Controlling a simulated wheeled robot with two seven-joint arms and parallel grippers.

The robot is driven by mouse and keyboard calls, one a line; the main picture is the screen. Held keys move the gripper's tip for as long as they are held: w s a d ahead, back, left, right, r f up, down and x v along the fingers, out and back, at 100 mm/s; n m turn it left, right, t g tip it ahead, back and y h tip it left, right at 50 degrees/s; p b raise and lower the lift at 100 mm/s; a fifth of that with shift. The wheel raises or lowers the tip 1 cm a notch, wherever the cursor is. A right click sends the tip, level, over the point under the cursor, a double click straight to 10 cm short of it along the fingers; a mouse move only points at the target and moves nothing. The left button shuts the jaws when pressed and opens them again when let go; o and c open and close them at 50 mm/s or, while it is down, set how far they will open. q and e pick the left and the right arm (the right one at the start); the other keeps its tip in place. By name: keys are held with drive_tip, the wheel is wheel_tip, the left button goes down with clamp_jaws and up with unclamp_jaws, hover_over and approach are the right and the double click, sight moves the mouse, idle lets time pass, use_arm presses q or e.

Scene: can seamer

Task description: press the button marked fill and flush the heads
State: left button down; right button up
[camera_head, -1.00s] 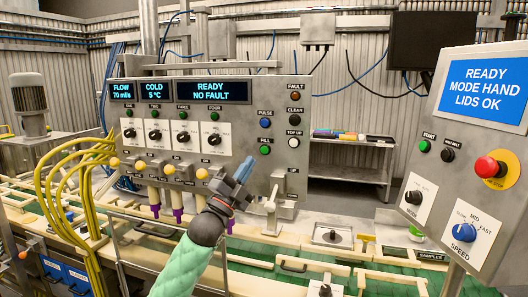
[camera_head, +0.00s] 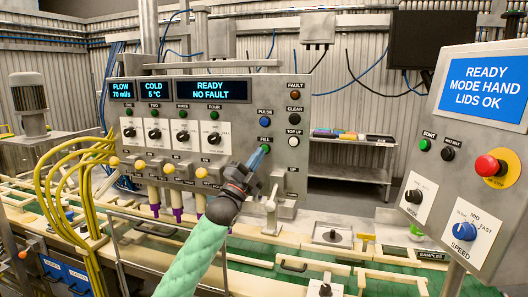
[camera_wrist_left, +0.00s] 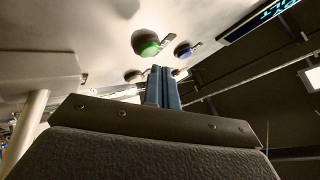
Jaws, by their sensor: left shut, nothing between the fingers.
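My left gripper (camera_head: 264,150) is shut and empty. Its blue fingertips point up at the panel, right at the lower edge of the FILL label and overlapping the green button's place in the head view. In the left wrist view the green button (camera_wrist_left: 146,43) lies just beyond the closed blue fingertips (camera_wrist_left: 163,72), slightly to their left; I cannot tell whether they touch. My right gripper is not in view.
Blue PULSE (camera_head: 265,123), black CLEAR (camera_head: 294,110) and white TOP UP (camera_head: 294,142) buttons sit close around. The panel display (camera_head: 212,90) reads READY, NO FAULT. A control box (camera_head: 470,160) with a red stop button (camera_head: 488,166) stands at the right.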

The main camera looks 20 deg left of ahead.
use_arm(q)
drive_tip(key=shift+w, duration=0.1)
idle(0.3)
drive_tip(key=shift+w, duration=0.1)
idle(1.7)
drive_tip(key=shift+w, duration=0.35)
drive_tip(key=shift+w+r+b, duration=0.1)
drive_tip(key=shift+w+b, duration=0.2)
drive_tip(key=shift+w, duration=0.1)
idle(0.7)
drive_tip(key=shift+s, duration=0.85)
drive_tip(key=shift+s, duration=2.5)
